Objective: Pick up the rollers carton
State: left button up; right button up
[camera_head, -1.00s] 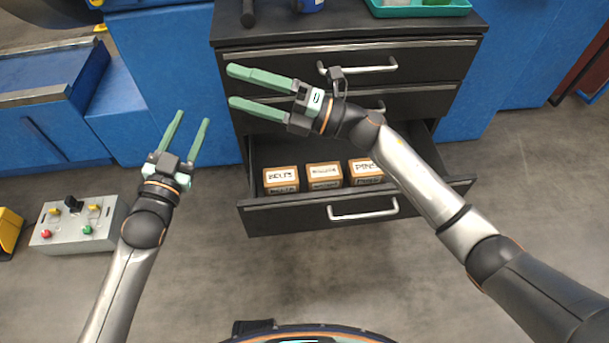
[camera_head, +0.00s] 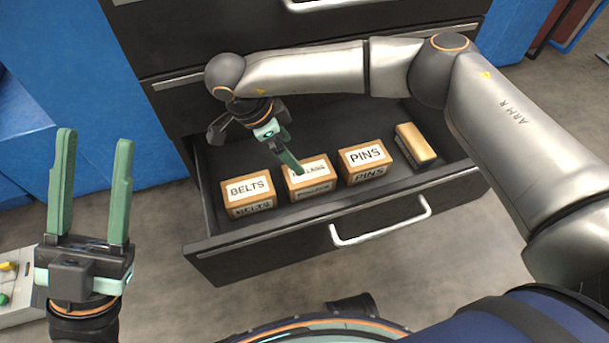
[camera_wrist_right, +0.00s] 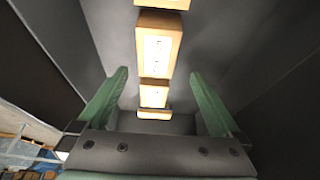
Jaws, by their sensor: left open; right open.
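The rollers carton (camera_head: 311,188), an orange-brown box with a white label, stands in the open drawer between the belts carton (camera_head: 249,193) and the pins carton (camera_head: 365,162). My right gripper (camera_head: 295,166) points down over the rollers carton and covers part of its label. In the right wrist view its fingers (camera_wrist_right: 158,76) are spread and empty, with what looks like the rollers carton (camera_wrist_right: 158,45) ahead; contact cannot be told. My left gripper (camera_head: 95,150) is open and empty, left of the drawer.
The open drawer (camera_head: 300,228) has a dark front with a silver handle (camera_head: 381,222). A yellow-tan block (camera_head: 415,143) lies right of the pins carton. The cabinet front rises behind the drawer. A grey control box (camera_head: 18,285) is at lower left.

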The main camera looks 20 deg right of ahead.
aim_at(309, 177)
jog(key=b+x, duration=0.1)
jog(key=x, duration=0.2)
jog(key=b+x, duration=0.1)
jog(key=x, duration=0.3)
jog(key=shift+s+f, duration=0.2)
jog(key=b+x, duration=0.1)
jog(key=x, duration=0.1)
jog(key=b+x, duration=0.1)
jog(key=x, duration=0.1)
jog(key=shift+s+a+f+b, duration=0.15)
jog(key=shift+a+f+b, duration=0.1)
jog(key=shift+b, duration=0.1)
jog(key=shift+d+f, duration=0.2)
jog(key=shift+f, duration=0.05)
pick_arm(q)
jog(key=shift+m, duration=0.3)
jog(key=f, duration=0.5)
jog(key=shift+d+f, duration=0.3)
jog(key=shift+d, duration=0.1)
jog(key=shift+w+f, duration=0.1)
jog(key=shift+f, duration=0.1)
pick_arm(e)
jog(key=shift+f, duration=0.2)
jog(key=shift+c, duration=0.2)
jog(key=c, duration=1.4)
pick_arm(q)
jog(key=shift+r, duration=0.1)
pick_arm(e)
jog(key=shift+r, duration=0.15)
